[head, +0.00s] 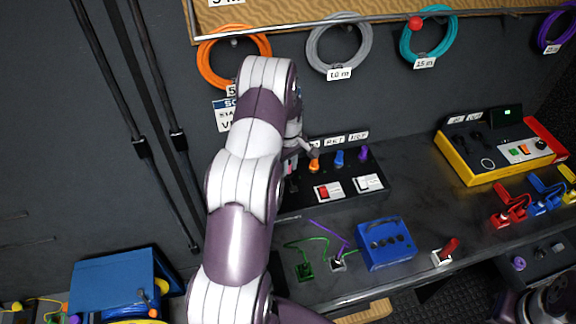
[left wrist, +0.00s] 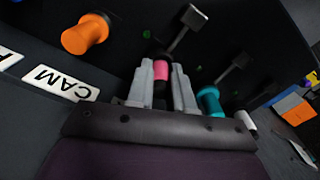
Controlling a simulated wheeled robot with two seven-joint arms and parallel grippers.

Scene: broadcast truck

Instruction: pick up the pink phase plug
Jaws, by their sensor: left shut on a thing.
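The pink phase plug (left wrist: 161,72) sits between the two grey fingers of my left gripper (left wrist: 160,84) in the left wrist view. The fingers are shut on its sides. In the head view my left arm reaches over the black panel (head: 338,203), and my left gripper (head: 300,147) is at the panel's back left, mostly hidden behind the arm. The plug is largely hidden there. I cannot tell whether it is still seated in the panel. My right gripper's fingers are not visible.
An orange plug (head: 314,165), a blue plug (head: 339,158) and a purple plug (head: 363,153) stand close by on the panel. A teal plug (left wrist: 209,101) is near the fingers. Two rocker switches are in front. A blue box (head: 385,244) stands on the bench.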

